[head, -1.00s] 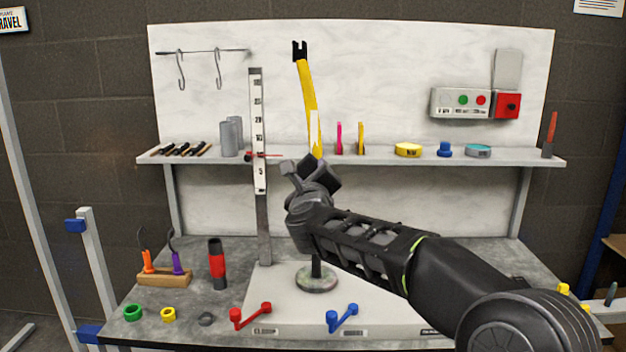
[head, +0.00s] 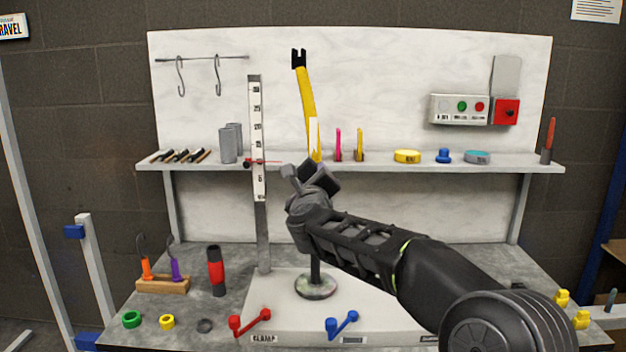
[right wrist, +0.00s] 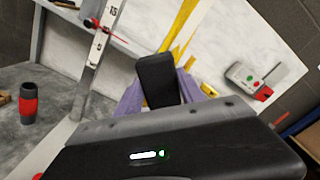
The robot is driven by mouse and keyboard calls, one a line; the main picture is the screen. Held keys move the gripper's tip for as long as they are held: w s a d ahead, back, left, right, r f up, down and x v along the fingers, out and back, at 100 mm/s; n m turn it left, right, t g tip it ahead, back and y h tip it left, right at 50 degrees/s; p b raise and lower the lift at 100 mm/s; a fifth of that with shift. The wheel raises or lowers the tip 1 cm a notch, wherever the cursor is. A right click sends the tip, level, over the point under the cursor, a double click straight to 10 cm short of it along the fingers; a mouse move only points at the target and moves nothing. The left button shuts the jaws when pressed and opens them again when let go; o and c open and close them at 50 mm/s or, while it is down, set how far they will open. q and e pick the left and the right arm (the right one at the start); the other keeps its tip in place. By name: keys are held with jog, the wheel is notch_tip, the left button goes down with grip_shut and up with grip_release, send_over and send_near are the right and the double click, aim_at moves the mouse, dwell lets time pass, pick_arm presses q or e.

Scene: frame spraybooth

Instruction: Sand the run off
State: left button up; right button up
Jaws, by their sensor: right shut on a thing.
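A yellow tube (head: 307,95) with a dark forked top stands upright before the white back panel. A pale strip (head: 314,138) shows low on it; I cannot tell whether this is the run. My right gripper (head: 318,180) is in front of the tube's lower end, hiding it. It is shut on a dark block (right wrist: 157,80), which shows between its lavender fingers in the right wrist view. The yellow tube (right wrist: 180,30) is just behind the block there; I cannot tell whether they touch. My left gripper is not in view.
A scale post (head: 258,150) with a red pointer stands left of my gripper. A shelf (head: 385,160) behind holds cups, clips and tape rolls. Red (head: 250,321) and blue (head: 342,324) handles lie at the bench front. A red-black cylinder (head: 216,270) stands left.

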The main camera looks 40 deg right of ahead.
aim_at(313, 155)
jog(key=shift+x, duration=0.95)
jog(key=shift+s+r+p, duration=0.1)
jog(key=shift+r+p, duration=1.7)
jog(key=shift+r, duration=0.3)
jog(key=shift+f, duration=0.1)
notch_tip(313, 155, down, 4)
jog(key=b, duration=0.4)
